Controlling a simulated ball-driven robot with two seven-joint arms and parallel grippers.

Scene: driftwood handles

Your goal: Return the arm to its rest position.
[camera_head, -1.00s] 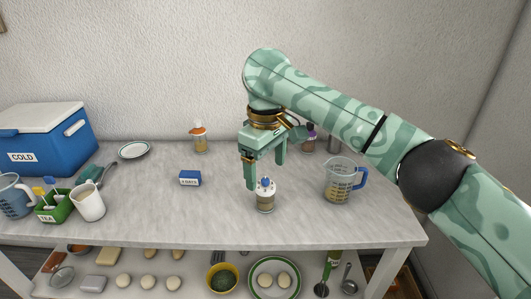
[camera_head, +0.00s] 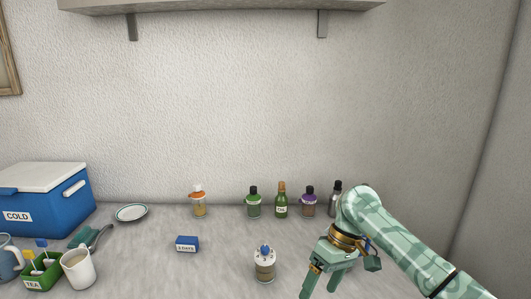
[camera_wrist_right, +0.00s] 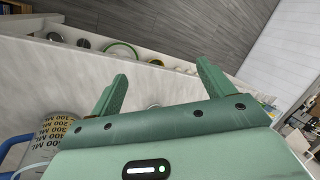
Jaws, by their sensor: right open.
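My right arm comes in from the right in the head view, with its green gripper (camera_head: 322,282) low over the front right of the table. The gripper is open and points downward, with its fingertips near the bottom edge of the picture. In the right wrist view its two fingers (camera_wrist_right: 161,70) are spread with nothing between them. A small jar with a blue top (camera_head: 265,266) stands upright on the table to the left of the gripper, apart from it. My left gripper is not in view.
A measuring cup (camera_wrist_right: 52,135) is close to the gripper in the wrist view. Several bottles (camera_head: 281,201) stand along the back wall. A blue cooler (camera_head: 45,208), white jug (camera_head: 77,270) and green tea box (camera_head: 42,272) are at left. A blue-and-white box (camera_head: 187,244) lies mid-table.

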